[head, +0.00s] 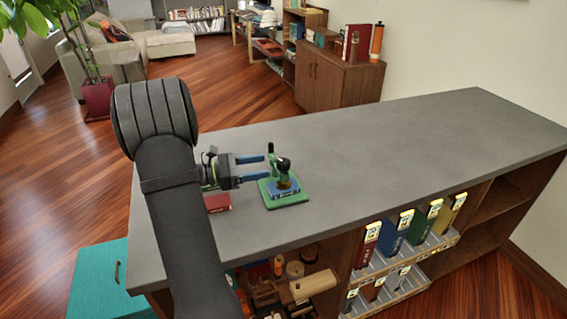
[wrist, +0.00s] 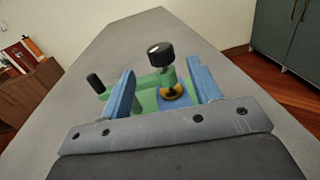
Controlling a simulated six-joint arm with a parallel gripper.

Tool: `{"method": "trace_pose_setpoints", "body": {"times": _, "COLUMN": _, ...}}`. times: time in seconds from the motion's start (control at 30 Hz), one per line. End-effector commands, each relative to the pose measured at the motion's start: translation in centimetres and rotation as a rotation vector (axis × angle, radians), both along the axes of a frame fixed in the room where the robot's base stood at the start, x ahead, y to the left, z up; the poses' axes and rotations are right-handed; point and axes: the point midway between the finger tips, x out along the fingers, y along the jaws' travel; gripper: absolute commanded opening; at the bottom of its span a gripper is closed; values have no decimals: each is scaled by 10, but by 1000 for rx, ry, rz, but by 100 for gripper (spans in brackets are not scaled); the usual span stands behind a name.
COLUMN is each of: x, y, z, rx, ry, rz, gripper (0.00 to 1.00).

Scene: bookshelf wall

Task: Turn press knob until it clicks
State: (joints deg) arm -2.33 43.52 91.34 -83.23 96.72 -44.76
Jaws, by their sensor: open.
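A small press with a green base plate (head: 287,200) stands on the grey counter, with a black round knob (head: 283,164) on top of its green post. In the wrist view the black knob (wrist: 160,54) shows upright between and beyond my fingers, with a blue block and a brass-coloured round part (wrist: 171,92) below it. A second black grip (wrist: 95,83) sticks up at the press's left. My gripper (head: 268,167) is open, its two blue fingers pointing at the press from the left. I cannot tell whether a finger touches the press.
A dark red book (head: 217,202) lies on the grey counter (head: 400,150) beside the press, under my gripper. The counter is clear to the right. Shelves below its front edge hold colourful boxes (head: 390,235) and wooden items (head: 312,284).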

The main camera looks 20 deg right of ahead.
Motion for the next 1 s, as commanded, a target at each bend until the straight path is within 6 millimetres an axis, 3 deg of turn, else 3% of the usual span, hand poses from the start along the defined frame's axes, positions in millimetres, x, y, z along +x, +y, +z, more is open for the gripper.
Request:
{"method": "trace_pose_setpoints", "body": {"times": 0.1, "x": -4, "y": -27, "z": 0, "rx": 0, "ry": 0, "rz": -4, "gripper": 57}}
{"method": "trace_pose_setpoints", "body": {"times": 0.33, "x": -8, "y": -63, "z": 0, "rx": 0, "ry": 0, "rz": -3, "gripper": 57}}
{"method": "trace_pose_setpoints", "body": {"times": 0.5, "x": -10, "y": -75, "z": 0, "rx": 1, "ry": 0, "rz": -2, "gripper": 57}}
{"method": "trace_pose_setpoints", "body": {"times": 0.8, "x": -10, "y": -76, "z": 0, "rx": 0, "ry": 0, "rz": -1, "gripper": 57}}
{"method": "trace_pose_setpoints", "body": {"times": 1.0, "x": -10, "y": -76, "z": 0, "rx": 0, "ry": 0, "rz": -1, "gripper": 18}}
